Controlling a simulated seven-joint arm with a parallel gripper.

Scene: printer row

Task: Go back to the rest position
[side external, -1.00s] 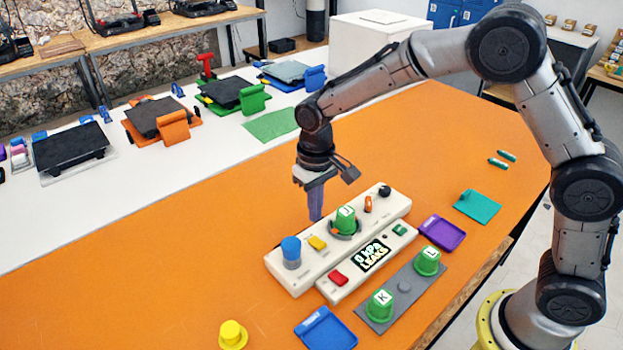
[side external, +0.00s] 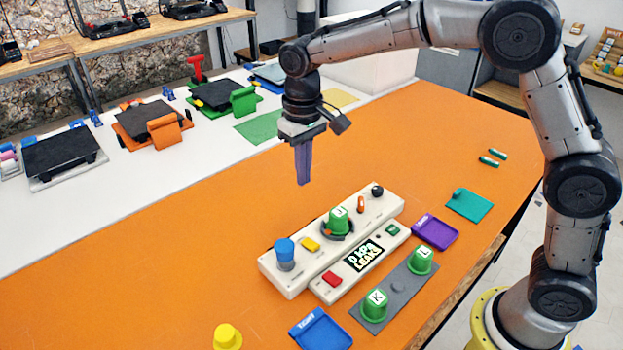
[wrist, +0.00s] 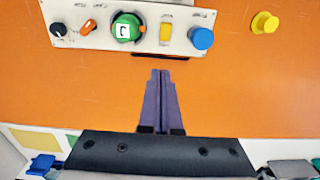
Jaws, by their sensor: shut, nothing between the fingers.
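My gripper (side external: 303,182) hangs above the orange table, behind the white test panel, with its purple fingers shut and nothing between them. The fingers (wrist: 160,75) also show closed together in the wrist view, pointing toward the panel but apart from it. The white test panel (side external: 325,257) carries a green cup marked J (side external: 338,221), a blue knob (side external: 285,253), a yellow button (side external: 310,244), an orange switch (side external: 361,204) and a black knob (side external: 377,191).
Green cups K (side external: 374,306) and L (side external: 420,261) stand on a grey plate (side external: 397,288). A blue tray (side external: 321,331), purple tray (side external: 435,232), teal plate (side external: 470,205) and yellow cup (side external: 227,337) lie around. Printer beds line the white counter behind. The orange table's left side is clear.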

